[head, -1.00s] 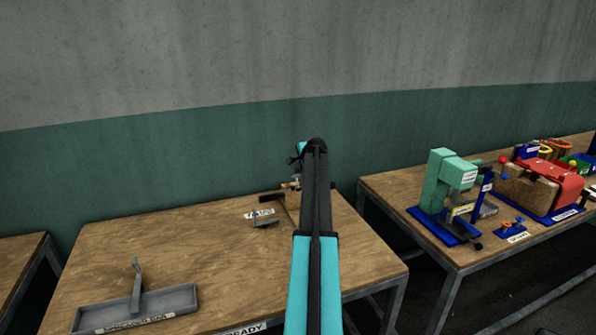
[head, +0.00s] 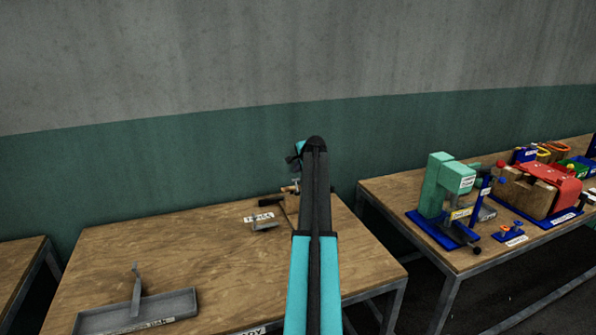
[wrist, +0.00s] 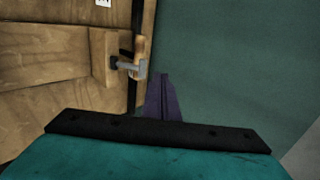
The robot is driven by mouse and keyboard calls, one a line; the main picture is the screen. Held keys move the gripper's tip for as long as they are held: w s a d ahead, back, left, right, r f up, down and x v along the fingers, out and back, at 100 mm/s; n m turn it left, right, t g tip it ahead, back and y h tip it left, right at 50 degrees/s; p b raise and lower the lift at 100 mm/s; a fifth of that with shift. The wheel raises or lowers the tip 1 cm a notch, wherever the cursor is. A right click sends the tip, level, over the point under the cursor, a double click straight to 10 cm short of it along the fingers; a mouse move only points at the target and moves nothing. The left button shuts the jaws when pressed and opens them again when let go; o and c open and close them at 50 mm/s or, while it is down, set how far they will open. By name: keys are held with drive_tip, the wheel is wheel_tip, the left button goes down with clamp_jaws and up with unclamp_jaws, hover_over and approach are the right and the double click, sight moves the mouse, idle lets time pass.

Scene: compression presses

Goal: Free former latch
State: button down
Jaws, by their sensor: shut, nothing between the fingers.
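In the wrist view, a grey metal latch-like piece (wrist: 129,67) spans from a wooden block (wrist: 103,47) to a light wooden piece (wrist: 140,62) at a dark strip. I cannot tell for sure that this is the former latch. My gripper (wrist: 163,80) shows as dark purple fingers, shut and empty, to the right of and below the metal piece, apart from it in the picture. In the head view, a small wood-and-metal fitting (head: 291,189) shows at the table's back, partly hidden by my arm. My fingertips cannot be made out there.
The wooden table (head: 200,270) is mostly bare. A grey tray (head: 165,308) lies front left, and a dark-handled tool (head: 271,202) lies near a label at the back. A green press (head: 438,190) and a red-topped unit (head: 548,185) stand on the right table. A wall rises behind.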

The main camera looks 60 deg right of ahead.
drive_tip(key=s+a+r+b, duration=0.2)
drive_tip(key=s+r, duration=0.1)
drive_tip(key=r, duration=0.8)
drive_tip(key=shift+s+r+b, duration=0.2)
drive_tip(key=shift+r+b, duration=0.1)
drive_tip(key=shift+b, duration=0.05)
drive_tip(key=shift+a, duration=0.1)
